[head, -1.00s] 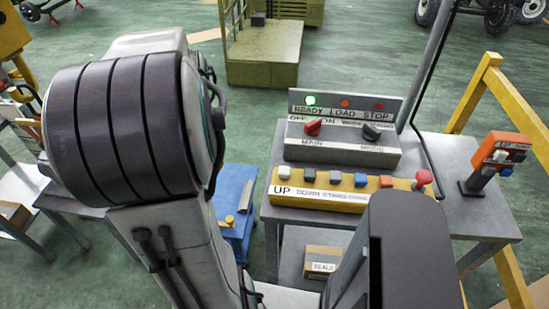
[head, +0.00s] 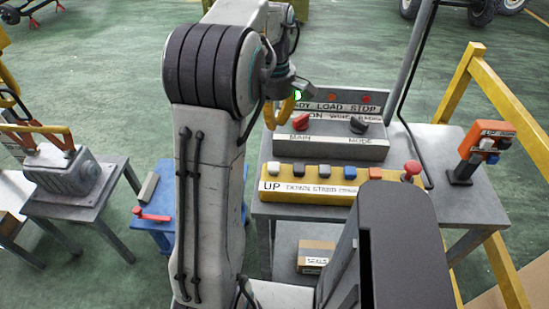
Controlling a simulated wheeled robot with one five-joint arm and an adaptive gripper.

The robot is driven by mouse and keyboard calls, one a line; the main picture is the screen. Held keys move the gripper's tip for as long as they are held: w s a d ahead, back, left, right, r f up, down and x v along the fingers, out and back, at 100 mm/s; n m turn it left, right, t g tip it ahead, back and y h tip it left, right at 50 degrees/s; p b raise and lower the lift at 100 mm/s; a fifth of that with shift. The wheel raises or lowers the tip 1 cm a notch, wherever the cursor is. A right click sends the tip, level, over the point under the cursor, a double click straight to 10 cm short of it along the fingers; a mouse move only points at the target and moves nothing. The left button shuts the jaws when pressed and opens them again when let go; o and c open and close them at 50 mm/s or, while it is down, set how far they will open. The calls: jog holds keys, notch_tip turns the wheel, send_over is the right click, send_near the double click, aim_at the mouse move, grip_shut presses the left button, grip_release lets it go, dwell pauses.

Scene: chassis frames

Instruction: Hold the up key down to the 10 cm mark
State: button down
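The yellow key box (head: 335,195) lies along the front of the grey table. Its leftmost key, pale grey (head: 273,168), sits above the word UP; nothing touches it. My gripper (head: 281,112) hangs by the left end of the grey switch panel, above and behind the up key. Its yellow fingers are small and partly overlapped by my arm, so their opening is unclear. No 10 cm mark can be made out.
The grey switch panel (head: 334,143) carries a red MAIN knob, a black MODE knob and lamps; my gripper partly hides the lit green one. An orange box (head: 485,140) stands at the table's right. A blue stool (head: 150,219) and a yellow rail (head: 500,90) flank the table.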

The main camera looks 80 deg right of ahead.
aim_at(275, 163)
jog(key=n, duration=0.2)
jog(key=shift+r+n, duration=0.3)
jog(key=shift+n, duration=0.1)
jog(key=shift+f, duration=0.1)
notch_tip(275, 163, down, 14)
jog(key=shift+r+p, duration=0.1)
jog(key=shift+p, duration=0.3)
dwell(0.5)
